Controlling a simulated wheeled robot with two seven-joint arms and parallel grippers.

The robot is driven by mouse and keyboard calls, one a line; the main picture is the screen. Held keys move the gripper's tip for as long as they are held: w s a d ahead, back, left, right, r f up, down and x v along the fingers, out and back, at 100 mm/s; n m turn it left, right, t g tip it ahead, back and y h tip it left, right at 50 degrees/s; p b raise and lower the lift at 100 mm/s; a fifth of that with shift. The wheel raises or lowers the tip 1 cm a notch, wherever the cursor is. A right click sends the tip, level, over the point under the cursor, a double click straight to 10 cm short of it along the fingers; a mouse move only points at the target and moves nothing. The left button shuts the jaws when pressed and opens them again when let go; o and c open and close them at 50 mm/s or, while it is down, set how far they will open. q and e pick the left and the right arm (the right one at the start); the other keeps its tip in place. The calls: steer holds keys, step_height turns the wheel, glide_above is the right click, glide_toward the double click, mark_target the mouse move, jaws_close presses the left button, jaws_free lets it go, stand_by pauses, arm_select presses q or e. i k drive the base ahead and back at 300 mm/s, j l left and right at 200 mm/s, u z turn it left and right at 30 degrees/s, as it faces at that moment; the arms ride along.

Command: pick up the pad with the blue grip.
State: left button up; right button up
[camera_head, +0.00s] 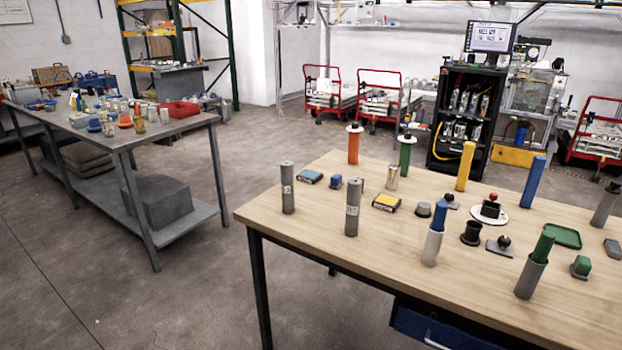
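On the wooden table, a small dark-blue block-like piece (335,183) sits near the left back, between two grey cylinders. A flat pad with a light-blue top (309,176) lies just to its left. Which of these is the pad with the blue grip is too small to tell for sure. A similar flat pad with a yellow top (386,202) lies to their right. A grey piece with a green top (581,266) stands near the right edge. Neither of my grippers shows in the head view.
Grey cylinders (288,188) (352,210) stand upright around the blue piece. A blue rod in a white cylinder (433,243), a green rod in a grey cylinder (531,277) and a red-topped button (491,206) stand further right. The table's left front corner is clear.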

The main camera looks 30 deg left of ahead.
mark_target(336, 180)
steer(key=j+u, duration=0.15)
steer(key=j, duration=0.3)
steer(key=i+j+u, duration=0.1)
steer(key=j, duration=0.4)
steer(key=i+j+u, duration=0.15)
steer(key=j, duration=0.3)
steer(key=i+j+u, duration=0.15)
steer(key=j, duration=0.25)
